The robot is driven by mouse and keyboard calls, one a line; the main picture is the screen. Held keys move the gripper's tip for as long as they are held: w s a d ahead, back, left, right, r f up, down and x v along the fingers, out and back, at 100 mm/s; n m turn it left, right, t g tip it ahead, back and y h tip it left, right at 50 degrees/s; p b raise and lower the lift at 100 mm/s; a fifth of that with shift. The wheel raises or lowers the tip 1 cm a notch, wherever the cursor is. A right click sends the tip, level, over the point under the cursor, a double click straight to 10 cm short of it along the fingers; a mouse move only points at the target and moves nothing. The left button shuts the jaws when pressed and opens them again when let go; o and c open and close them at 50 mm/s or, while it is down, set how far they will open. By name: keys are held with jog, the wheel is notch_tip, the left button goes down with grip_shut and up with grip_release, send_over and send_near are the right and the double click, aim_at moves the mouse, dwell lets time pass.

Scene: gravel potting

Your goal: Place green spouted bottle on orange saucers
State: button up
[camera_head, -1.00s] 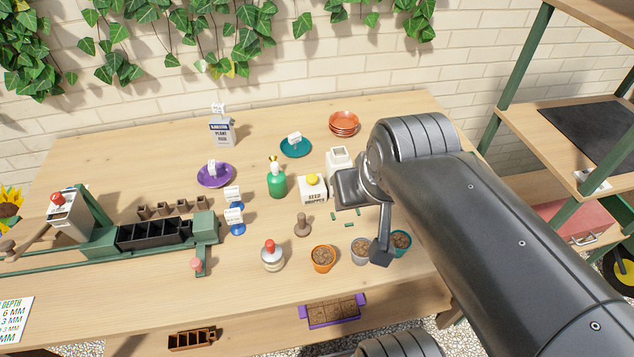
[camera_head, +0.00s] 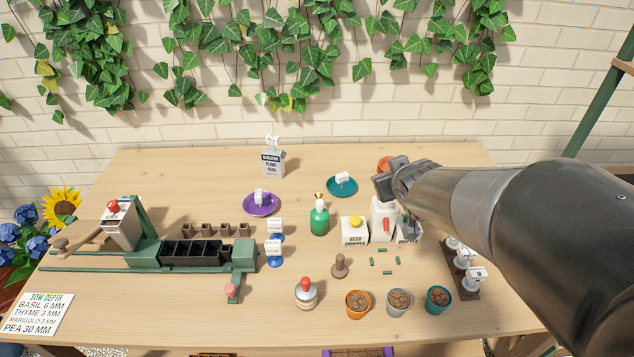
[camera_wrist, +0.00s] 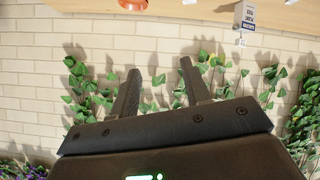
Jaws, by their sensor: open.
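The green spouted bottle (camera_head: 319,222) stands upright on the table, right of the purple saucer, with a white collar and a gold-coloured top. The orange saucers (camera_head: 384,163) are at the back right of the table, mostly hidden behind my gripper (camera_head: 388,182). An orange saucer edge (camera_wrist: 133,4) also shows at the top of the wrist view. My gripper's two fingers (camera_wrist: 160,70) are apart and nothing is between them. My gripper is above the table, to the right of the bottle and apart from it.
A teal saucer (camera_head: 342,187) and a purple saucer (camera_head: 262,204) hold small tags. White dropper boxes (camera_head: 354,231) stand right of the bottle. A plant food carton (camera_head: 273,163) is behind. Pots (camera_head: 358,303) line the front. The back left table is clear.

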aim_at(320, 201)
jog(key=w+a+f+n+t+y, duration=0.2)
jog(key=w+a+f+n+y, duration=0.1)
jog(key=w+a+f+y, duration=0.25)
jog(key=a+f+n+y, duration=0.1)
jog(key=a+f+y, duration=0.1)
jog(key=f+y, duration=0.3)
jog(key=a+f+n+y, duration=0.2)
jog(key=a+f+y, duration=0.1)
jog(key=f, duration=0.5)
jog(key=shift+g, duration=0.3)
jog(key=shift+r+x, duration=0.15)
jog(key=shift+x, duration=1.45)
jog(key=shift+r+x, duration=0.15)
jog(key=shift+x, duration=1.4)
jog(key=shift+s+a, duration=0.1)
jog(key=shift+c, duration=0.3)
grip_shut()
